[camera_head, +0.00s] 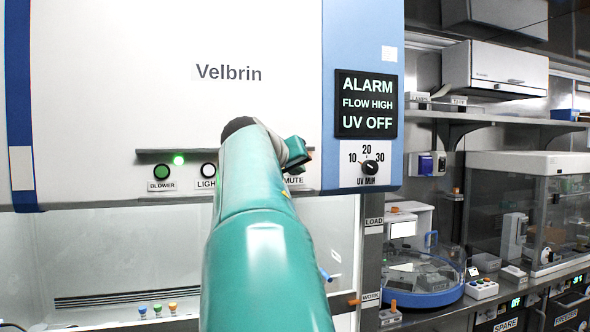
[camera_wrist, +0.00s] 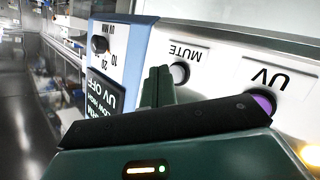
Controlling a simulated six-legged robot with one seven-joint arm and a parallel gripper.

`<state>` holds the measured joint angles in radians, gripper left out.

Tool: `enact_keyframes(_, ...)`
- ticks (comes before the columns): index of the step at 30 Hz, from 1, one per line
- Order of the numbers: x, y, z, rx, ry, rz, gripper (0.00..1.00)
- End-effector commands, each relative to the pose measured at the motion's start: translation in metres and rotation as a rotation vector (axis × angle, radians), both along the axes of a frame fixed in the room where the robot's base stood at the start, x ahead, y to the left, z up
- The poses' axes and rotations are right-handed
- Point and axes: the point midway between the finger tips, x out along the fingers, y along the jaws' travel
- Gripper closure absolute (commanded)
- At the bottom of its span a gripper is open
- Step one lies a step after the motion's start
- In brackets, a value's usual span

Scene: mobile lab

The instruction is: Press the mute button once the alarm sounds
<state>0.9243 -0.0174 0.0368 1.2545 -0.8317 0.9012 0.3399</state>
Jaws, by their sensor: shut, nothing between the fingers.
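The cabinet's dark display (camera_head: 366,104) reads ALARM, FLOW HIGH, UV OFF. The MUTE label (camera_head: 293,181) shows partly beside my arm in the head view; its button is hidden there. In the wrist view, which is upside down, the white round mute button (camera_wrist: 180,73) sits beside its MUTE label (camera_wrist: 187,53). My gripper (camera_wrist: 160,72) is shut and empty, its fingertips close beside the mute button on the picture's left. I cannot tell whether they touch it. In the head view my gripper (camera_head: 297,153) is partly hidden behind my arm.
The purple UV button (camera_wrist: 263,103) is near the mute button. The green BLOWER button (camera_head: 162,172), a lit green lamp (camera_head: 179,160) and the LIGHT button (camera_head: 208,170) are left of my arm. The UV MIN dial (camera_head: 369,168) is right. Shelves and bench equipment stand farther right.

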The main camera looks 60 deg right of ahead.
Motion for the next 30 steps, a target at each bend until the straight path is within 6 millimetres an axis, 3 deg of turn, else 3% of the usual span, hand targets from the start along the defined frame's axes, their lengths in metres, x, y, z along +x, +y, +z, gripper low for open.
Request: enact_keyframes(30, 0.0083, -0.0083, -0.0001, 0.0, 0.0, 0.0, 1.0)
